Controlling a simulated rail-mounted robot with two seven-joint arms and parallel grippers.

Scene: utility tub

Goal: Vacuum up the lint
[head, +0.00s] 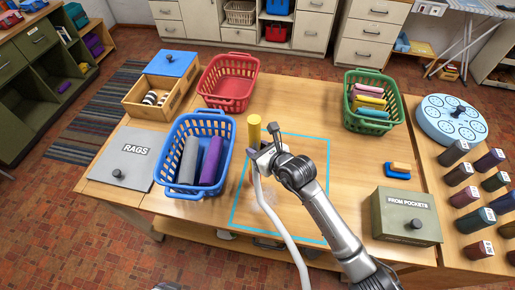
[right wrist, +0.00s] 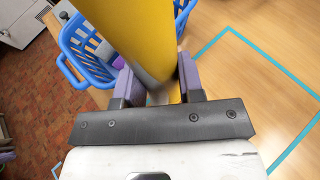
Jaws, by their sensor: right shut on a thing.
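My right gripper (head: 268,155) is shut on a yellow cylindrical tool (head: 254,131), which looks like the vacuum's handle. In the right wrist view, the yellow tool (right wrist: 140,35) stands between the purple finger pads of the gripper (right wrist: 157,88). A white hose (head: 277,223) runs from beneath the gripper toward the lower edge. The gripper is over the left part of a cyan taped outline (head: 325,190) on the table. A faint pale patch, possibly lint, lies inside the outline beside the hose; its extent is unclear. The tool's lower end is hidden.
A blue basket (head: 217,124) with grey and purple rolls stands just left of the gripper. A red basket (head: 228,83) stands behind, a green basket (head: 398,96) at the back right. A FROM POCKETS box (head: 405,215) and blue-yellow block (head: 398,170) stand right of the outline.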

